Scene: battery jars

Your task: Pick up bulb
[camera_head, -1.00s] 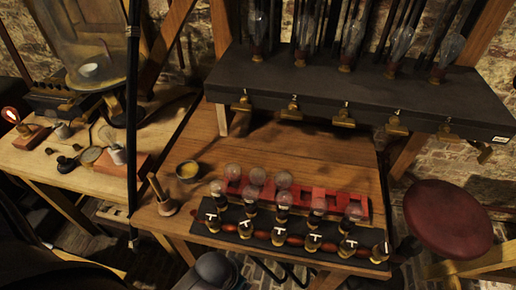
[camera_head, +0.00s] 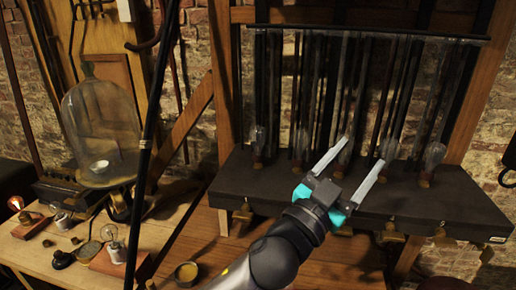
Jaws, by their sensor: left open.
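Several clear glass bulbs stand upright in a row along the dark shelf (camera_head: 290,190), among tall glass tubes. Bulbs show at the left end (camera_head: 258,138), left of middle (camera_head: 300,146), right of middle (camera_head: 389,150) and the right end (camera_head: 434,156). My left gripper (camera_head: 362,152) reaches up from below in front of the shelf, open and empty. Its two pale fingers point up toward the row. The middle bulb (camera_head: 346,153) shows between the fingers, partly hidden; I cannot tell whether it lies at their depth. My right gripper is not in view.
A lit bulb (camera_head: 16,203) and small bulbs on bases (camera_head: 113,242) stand on the side table (camera_head: 30,250) at left, near a glass bell jar (camera_head: 100,130). A small yellow-filled bowl (camera_head: 187,273) sits below. Brass clips hang from the shelf's front edge.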

